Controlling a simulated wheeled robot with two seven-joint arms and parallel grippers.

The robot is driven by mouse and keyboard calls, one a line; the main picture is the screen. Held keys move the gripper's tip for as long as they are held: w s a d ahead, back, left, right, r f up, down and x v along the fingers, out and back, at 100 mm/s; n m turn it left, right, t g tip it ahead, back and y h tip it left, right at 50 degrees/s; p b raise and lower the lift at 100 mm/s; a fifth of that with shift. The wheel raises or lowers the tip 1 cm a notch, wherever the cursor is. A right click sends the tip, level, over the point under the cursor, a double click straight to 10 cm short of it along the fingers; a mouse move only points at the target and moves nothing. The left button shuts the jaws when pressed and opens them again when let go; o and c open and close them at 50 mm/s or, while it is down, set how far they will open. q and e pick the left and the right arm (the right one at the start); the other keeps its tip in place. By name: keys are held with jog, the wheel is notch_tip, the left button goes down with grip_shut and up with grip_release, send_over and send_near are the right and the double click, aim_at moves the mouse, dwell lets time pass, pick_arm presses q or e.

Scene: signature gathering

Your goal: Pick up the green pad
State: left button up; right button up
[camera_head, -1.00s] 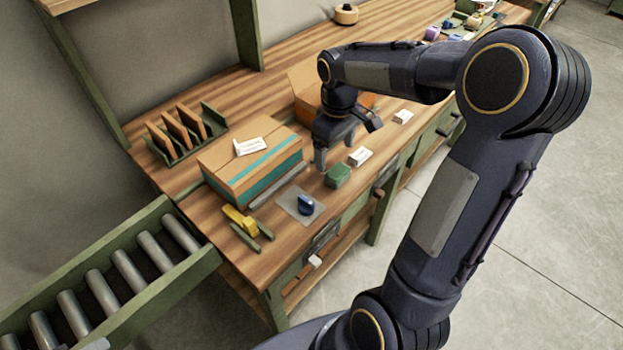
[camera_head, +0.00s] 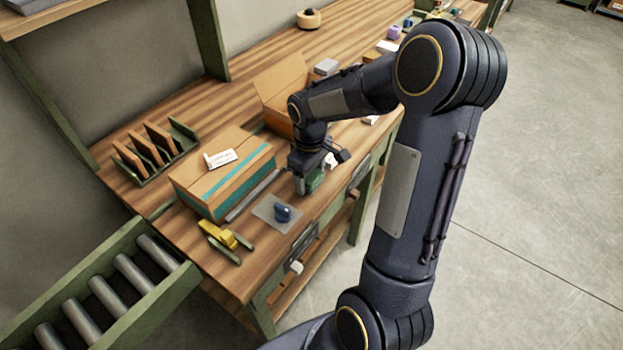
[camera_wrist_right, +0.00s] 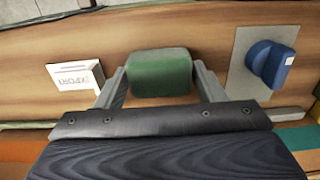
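The green pad (camera_head: 315,181) lies on the workbench near its front edge, partly hidden by my right gripper (camera_head: 309,174). In the right wrist view the green pad (camera_wrist_right: 160,72) sits between the two fingers of my right gripper (camera_wrist_right: 160,70). The fingers are apart, one on each side of the pad, with a narrow gap showing at each side. My left gripper is not in view.
A taped cardboard box (camera_head: 225,180) and an open box (camera_head: 280,85) stand behind. Yellow tape dispenser (camera_head: 218,234) is at front left.

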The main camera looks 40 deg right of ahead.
jog(key=c, duration=0.6)
jog(key=shift+r, duration=0.1)
jog(key=shift+r, duration=0.6)
jog(key=s+a+r+b, duration=0.1)
jog(key=s+a+r, duration=0.5)
jog(key=s+r, duration=0.5)
jog(key=shift+s+a+r, duration=0.3)
jog(key=shift+s+a, duration=0.05)
jog(key=shift+s, duration=0.35)
